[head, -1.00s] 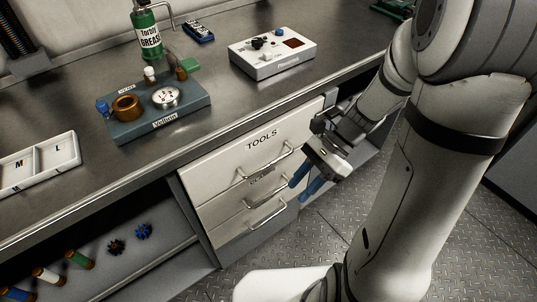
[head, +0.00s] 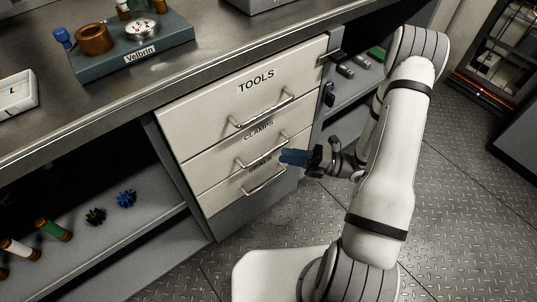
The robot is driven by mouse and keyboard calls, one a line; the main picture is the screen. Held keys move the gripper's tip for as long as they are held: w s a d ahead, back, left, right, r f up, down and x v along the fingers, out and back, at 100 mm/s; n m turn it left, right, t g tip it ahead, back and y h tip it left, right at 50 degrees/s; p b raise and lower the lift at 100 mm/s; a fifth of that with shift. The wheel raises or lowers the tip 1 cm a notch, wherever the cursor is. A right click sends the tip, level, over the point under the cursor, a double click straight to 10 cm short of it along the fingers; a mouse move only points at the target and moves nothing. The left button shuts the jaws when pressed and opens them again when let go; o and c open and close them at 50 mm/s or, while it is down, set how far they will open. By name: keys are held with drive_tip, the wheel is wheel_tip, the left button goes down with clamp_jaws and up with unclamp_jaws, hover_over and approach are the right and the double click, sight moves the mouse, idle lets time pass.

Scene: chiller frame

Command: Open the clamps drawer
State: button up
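The clamps drawer (head: 203,170) is the middle one of a white stack of three, and its front looks flush with the others. Its label "CLAMPS" sits partly behind the tools drawer's handle. Its bar handle (head: 262,153) slants up to the right. My gripper (head: 291,157), with blue fingers, is at the right end of this handle, pointing left towards the drawer fronts. I cannot tell whether the fingers touch the handle or whether they are open or shut.
The tools drawer (head: 205,108) is above and a third drawer (head: 223,195) below, both shut. The worktop carries a blue-grey Velbrin block (head: 140,60). Open shelves flank the stack, with blue (head: 126,198) and dark gears on the left one. Metal floor lies clear in front.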

sight(269, 152)
drive_tip(key=b+x, duration=0.1)
drive_tip(key=x, duration=0.5)
clamp_jaws()
idle(0.3)
drive_tip(key=shift+s, duration=0.1)
